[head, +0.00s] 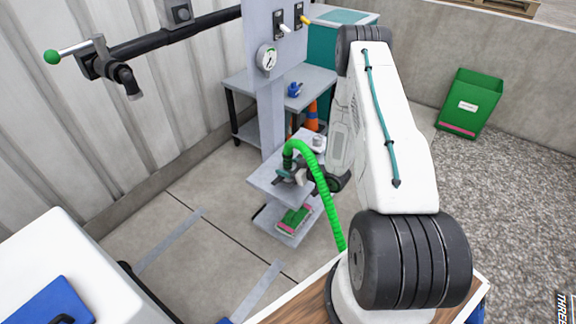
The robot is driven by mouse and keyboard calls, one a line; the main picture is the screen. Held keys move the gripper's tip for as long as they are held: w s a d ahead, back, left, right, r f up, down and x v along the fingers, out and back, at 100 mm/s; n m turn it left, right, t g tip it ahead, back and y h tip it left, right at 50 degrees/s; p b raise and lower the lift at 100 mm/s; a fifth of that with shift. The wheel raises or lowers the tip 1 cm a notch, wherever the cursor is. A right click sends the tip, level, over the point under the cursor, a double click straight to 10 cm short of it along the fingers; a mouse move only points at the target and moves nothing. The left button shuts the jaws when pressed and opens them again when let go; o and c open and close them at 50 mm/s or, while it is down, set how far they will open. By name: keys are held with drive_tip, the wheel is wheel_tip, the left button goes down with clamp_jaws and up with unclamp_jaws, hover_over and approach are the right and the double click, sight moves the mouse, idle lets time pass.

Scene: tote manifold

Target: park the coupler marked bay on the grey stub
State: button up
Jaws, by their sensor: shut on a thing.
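A dark green coupler (287,160) sits at the upper end of a bright green hose (322,190). My gripper (288,177) is shut on the coupler, over the upper shelf of the grey stand. My arm reaches in from the right and hides part of the stand behind it. No marking can be read on the coupler at this size. A small pale grey round fitting (318,141) shows just behind the hose, partly covered by my arm; I cannot tell whether it is the grey stub. I cannot tell whether the coupler touches anything below it.
The grey stand (270,120) carries a gauge (267,58) and switches. A black pipe with a green-ended lever (52,57) juts out at upper left. A grey table (312,80) holds a blue item. A green bin (470,102) stands right.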

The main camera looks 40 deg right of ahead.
idle(0.3)
drive_tip(key=o, duration=1.4)
drive_tip(key=shift+v, duration=3.95)
drive_tip(key=shift+f, duration=0.1)
